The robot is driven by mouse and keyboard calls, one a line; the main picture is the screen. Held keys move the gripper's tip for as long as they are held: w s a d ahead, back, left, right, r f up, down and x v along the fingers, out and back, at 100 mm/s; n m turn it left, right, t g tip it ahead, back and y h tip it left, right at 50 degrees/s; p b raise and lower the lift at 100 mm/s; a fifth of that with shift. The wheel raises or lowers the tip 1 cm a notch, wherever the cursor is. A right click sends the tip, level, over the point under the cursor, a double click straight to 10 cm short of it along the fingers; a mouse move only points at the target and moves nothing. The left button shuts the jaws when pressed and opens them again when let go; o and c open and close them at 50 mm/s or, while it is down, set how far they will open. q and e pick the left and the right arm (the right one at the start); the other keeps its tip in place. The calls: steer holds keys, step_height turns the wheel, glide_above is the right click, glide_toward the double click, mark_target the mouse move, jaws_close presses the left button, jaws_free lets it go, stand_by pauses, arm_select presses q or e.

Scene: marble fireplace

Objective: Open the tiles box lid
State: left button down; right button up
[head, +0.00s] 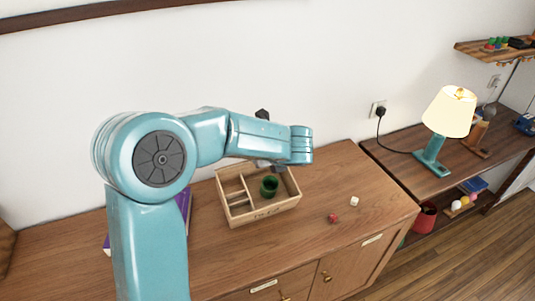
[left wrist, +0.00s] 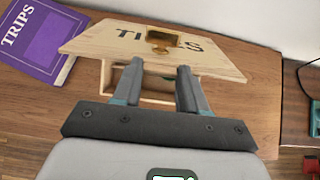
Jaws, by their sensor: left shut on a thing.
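The tiles box (head: 262,212) is a light wooden box with dividers and faint lettering on its front, standing on the wooden cabinet. Its inside shows open in the head view, with a dark green round thing (head: 268,187) in it. In the left wrist view the lettered wooden lid (left wrist: 105,42) is tilted up, with part of the box (left wrist: 152,99) beneath it. A brass handle (left wrist: 162,38) sits on the lid. My right gripper is not in view.
A purple book (left wrist: 38,40) lies left of the box. A red die (head: 333,218) and a white die (head: 354,201) lie to its right. A lit lamp (head: 448,112) stands on the shelf table farther right. The cabinet's front right is mostly clear.

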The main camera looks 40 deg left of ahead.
arm_select(q)
steer(key=shift+s+a, duration=0.1)
steer(key=shift+a, duration=0.05)
steer(key=shift+a, duration=0.1)
stand_by(0.4)
steer(key=c, duration=0.6)
jaws_free()
steer(key=b+v, duration=0.1)
steer(key=v, duration=1.5)
